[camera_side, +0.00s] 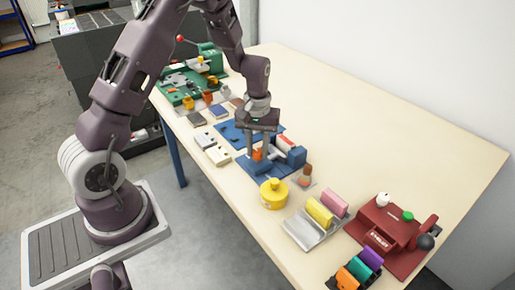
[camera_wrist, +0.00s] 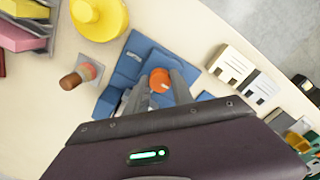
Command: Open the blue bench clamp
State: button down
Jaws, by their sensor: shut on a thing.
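The blue bench clamp (camera_side: 297,157) stands on a blue base near the middle of the table in the side view. A pale and red piece (camera_side: 286,142) sits by its blue block. An orange knob (camera_side: 257,154) is on the clamp; it also shows in the wrist view (camera_wrist: 159,78), with the blue clamp body (camera_wrist: 128,68) beside it. My gripper (camera_side: 259,157) points down over the base, with a finger on either side of the knob, shut on it. In the wrist view my gripper (camera_wrist: 158,92) and wrist hide much of the clamp.
A grey tray (camera_side: 306,236) with yellow and pink rolls and a red vise (camera_side: 388,226) are nearer. Cream blocks (camera_side: 217,155) lie left. The table's right side is clear.

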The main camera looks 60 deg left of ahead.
aim_at(258, 151)
dwell(0.4)
jog(key=c, duration=1.1)
grip_release()
notch_tip(258, 151, up, 7)
jog(key=shift+r, duration=0.1)
jog(key=shift+r, duration=0.1)
jog(key=s+d+r+m+t, duration=0.2)
jog(key=s+d+r, duration=0.25)
jog(key=r, duration=0.25)
jog(key=s+d+r+m+t, duration=0.1)
jog(key=s+d+r+m, duration=0.25)
jog(key=s+r, duration=0.35)
jog(key=s+d+r+m+t, duration=0.2)
jog(key=s+d+m, duration=0.1)
jog(key=s, duration=0.8)
jog(key=shift+s+d+r+t, duration=0.15)
jog(key=shift+s+d+t, duration=0.15)
jog(key=shift+d, duration=0.25)
